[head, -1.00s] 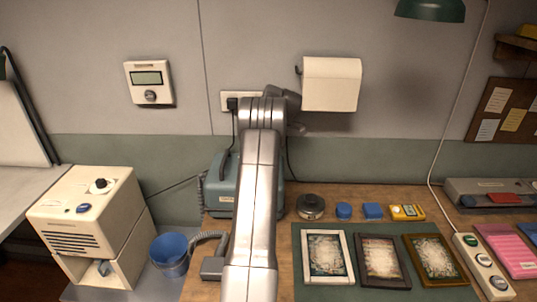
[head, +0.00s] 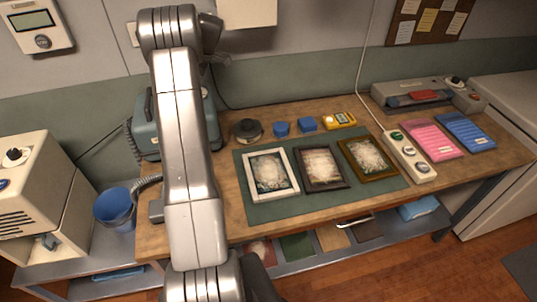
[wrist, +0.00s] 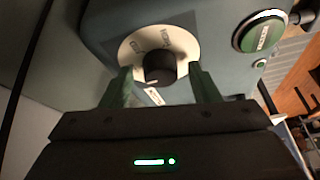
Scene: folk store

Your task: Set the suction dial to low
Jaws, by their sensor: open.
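In the wrist view a black dial (wrist: 160,68) sits on a round cream plate (wrist: 132,48) on a teal machine. Small labels ring the plate; they are too blurred to read surely. A pale mark on the dial's rim faces the lower side of the picture. My gripper (wrist: 163,76) is open, with one green finger on each side of the dial. I cannot tell whether the fingers touch it. In the head view the teal machine (head: 147,125) stands at the bench's left end, partly behind my arm; its dial and my gripper are hidden there.
A round green button (wrist: 258,36) is right of the dial. On the bench (head: 228,190) lie a green mat with framed pictures, small blue items, a yellow meter (head: 340,120) and a power strip (head: 410,158). A blue bucket (head: 115,208) stands at left.

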